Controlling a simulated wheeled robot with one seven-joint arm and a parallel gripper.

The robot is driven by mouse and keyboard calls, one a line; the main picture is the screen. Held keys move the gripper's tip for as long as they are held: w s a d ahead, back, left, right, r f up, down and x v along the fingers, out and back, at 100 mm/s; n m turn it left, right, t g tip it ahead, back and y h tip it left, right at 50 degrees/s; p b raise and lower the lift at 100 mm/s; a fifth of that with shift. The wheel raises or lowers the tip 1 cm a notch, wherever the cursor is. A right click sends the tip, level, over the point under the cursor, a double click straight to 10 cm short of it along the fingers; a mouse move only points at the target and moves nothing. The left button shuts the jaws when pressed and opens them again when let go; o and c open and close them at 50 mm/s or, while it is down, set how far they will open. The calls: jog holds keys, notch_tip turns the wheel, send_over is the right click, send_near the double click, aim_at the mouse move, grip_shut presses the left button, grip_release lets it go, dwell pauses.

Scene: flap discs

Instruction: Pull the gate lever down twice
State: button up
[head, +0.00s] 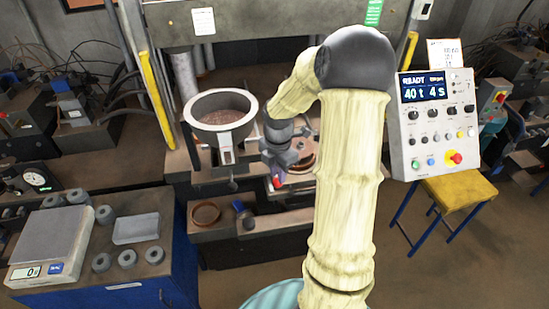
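A round metal hopper (222,108) with a pale rim and brown granular material inside stands left of my arm, on the press. A pale bracket (227,151) sits on its front. A small red piece (277,183) shows just below my gripper; it may be the gate lever's handle, but its link to the hopper is hidden. My gripper (277,172) points down, to the right of the hopper, close to or touching the red piece. Its fingers are too small and dark to tell whether they are open or shut on it.
A round mould (303,155) lies partly behind my arm. A shallow round dish (205,214) is on the lower ledge. At left, a blue cabinet (140,290) carries a scale (50,240) and grey cylinders. A control panel (433,122) and yellow stool (460,192) are at right.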

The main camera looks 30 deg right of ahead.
jog(key=shift+r+p, duration=2.5)
jog(key=shift+r, duration=0.25)
jog(key=shift+f, duration=0.1)
jog(key=shift+a+f+b, duration=0.2)
jog(key=shift+b, duration=0.15)
jog(key=s+a+f+m+t+b, duration=0.2)
jog(key=s+a+f+m+b, duration=0.8)
jog(key=m+b, duration=0.5)
jog(key=s+a+m, duration=0.2)
jog(key=a+m, duration=0.1)
jog(key=m, duration=0.2)
jog(key=shift+s+f+m+t+b, duration=0.2)
jog(key=shift+m+t+b, duration=0.1)
jog(key=shift+m, duration=0.1)
jog(key=shift+w, duration=0.1)
